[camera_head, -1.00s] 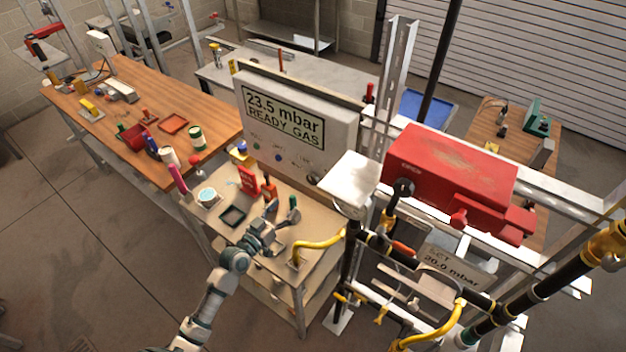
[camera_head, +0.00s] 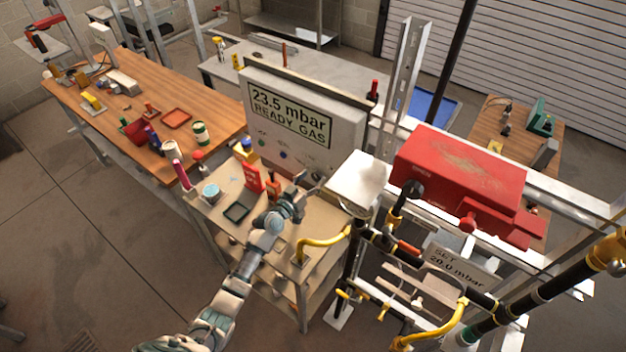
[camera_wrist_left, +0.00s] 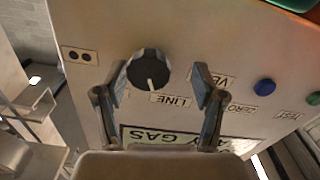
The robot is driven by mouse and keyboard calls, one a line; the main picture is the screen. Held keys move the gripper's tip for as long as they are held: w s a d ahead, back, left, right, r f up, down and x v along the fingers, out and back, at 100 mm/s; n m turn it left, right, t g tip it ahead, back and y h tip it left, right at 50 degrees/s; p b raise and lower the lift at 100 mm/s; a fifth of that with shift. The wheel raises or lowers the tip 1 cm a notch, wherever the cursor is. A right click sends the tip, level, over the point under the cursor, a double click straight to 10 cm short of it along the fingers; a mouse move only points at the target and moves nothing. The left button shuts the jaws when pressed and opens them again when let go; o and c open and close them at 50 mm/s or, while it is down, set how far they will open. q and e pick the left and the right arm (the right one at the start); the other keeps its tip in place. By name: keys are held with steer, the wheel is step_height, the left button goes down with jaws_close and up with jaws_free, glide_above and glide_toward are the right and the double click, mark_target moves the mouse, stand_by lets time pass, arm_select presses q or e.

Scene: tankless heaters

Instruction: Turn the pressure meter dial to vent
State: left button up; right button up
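The pressure meter (camera_head: 290,110) is a light box reading "23.5 mbar READY GAS", standing at the back of a small bench. Its dial (camera_wrist_left: 148,70) is a black knob with a white pointer toward the LINE label (camera_wrist_left: 170,99) in the left wrist view. The partly hidden vent label (camera_wrist_left: 212,78), showing "VE", is to the right of LINE there. My left gripper (camera_wrist_left: 160,88) is open, its fingers apart in front of the panel, on either side of the knob in the picture. I cannot tell whether they touch it. In the head view, my left gripper (camera_head: 298,190) is raised by the meter's lower right. My right gripper is out of view.
A blue button (camera_wrist_left: 264,88) is right of the dial in the wrist view. The bench holds a black tray (camera_head: 236,211), red items (camera_head: 253,178) and a yellow pipe (camera_head: 322,242). A white plate (camera_head: 358,180) and red box (camera_head: 458,172) are close on the right.

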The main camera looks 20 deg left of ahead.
arm_select(q)
steer(key=shift+s, duration=0.1)
steer(key=c, duration=0.8)
steer(key=shift+s+d+r, duration=0.1)
steer(key=shift+d+r, duration=0.1)
steer(key=shift+d, duration=0.05)
steer(key=c, duration=0.3)
steer(key=shift+d, duration=0.55)
steer(key=shift+a, duration=0.4)
steer(key=shift+d, duration=0.15)
steer(key=shift+n, duration=1.3)
steer(key=n, duration=0.6)
steer(key=shift+n, duration=0.3)
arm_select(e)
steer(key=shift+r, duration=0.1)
